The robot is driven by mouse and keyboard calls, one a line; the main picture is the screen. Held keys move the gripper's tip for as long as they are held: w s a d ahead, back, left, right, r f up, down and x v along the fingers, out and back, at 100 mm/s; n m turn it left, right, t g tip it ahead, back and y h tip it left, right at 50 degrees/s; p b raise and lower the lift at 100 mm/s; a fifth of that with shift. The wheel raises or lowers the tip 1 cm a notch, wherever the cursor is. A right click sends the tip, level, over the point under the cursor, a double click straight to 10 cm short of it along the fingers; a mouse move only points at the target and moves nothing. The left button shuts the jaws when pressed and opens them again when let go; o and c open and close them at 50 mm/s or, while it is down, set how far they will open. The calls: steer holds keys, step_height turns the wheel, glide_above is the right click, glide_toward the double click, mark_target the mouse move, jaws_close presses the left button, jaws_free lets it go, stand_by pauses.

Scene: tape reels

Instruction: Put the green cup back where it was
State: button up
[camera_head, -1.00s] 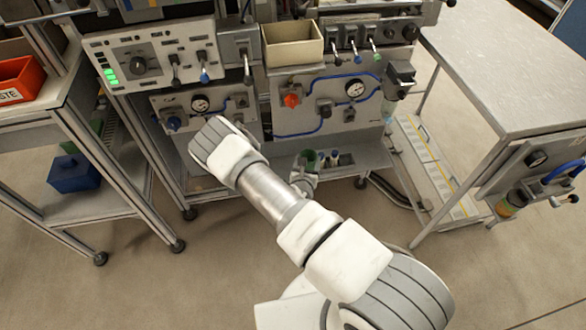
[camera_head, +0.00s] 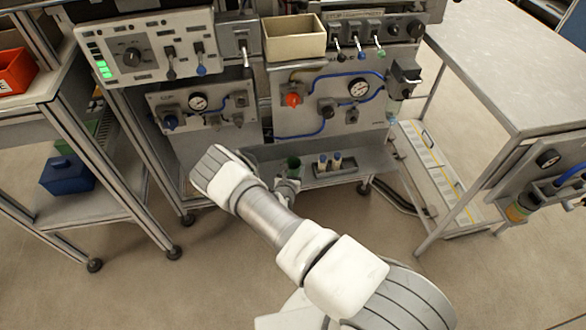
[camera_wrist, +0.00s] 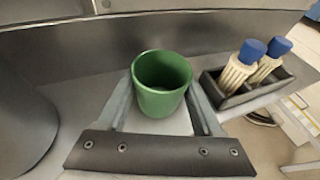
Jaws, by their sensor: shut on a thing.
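The green cup (camera_wrist: 162,98) is upright and looks empty in the wrist view. My gripper (camera_wrist: 162,92) is around it, one finger on each side, shut on it. The grey shelf (camera_wrist: 80,95) lies below and behind the cup in the wrist view. I cannot tell whether the cup's base touches it.
Right of the cup is a dark divided tray (camera_wrist: 243,98) holding two blue-capped brushes (camera_wrist: 238,68). A dark rounded body (camera_wrist: 22,120) stands at the left in the wrist view. The rack's gauge panel (camera_head: 335,100) rises above the shelf.

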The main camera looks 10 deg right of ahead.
steer(key=shift+f, duration=0.1)
steer(key=shift+f, duration=0.15)
steer(key=o, duration=1.5)
steer(key=shift+c, duration=0.2)
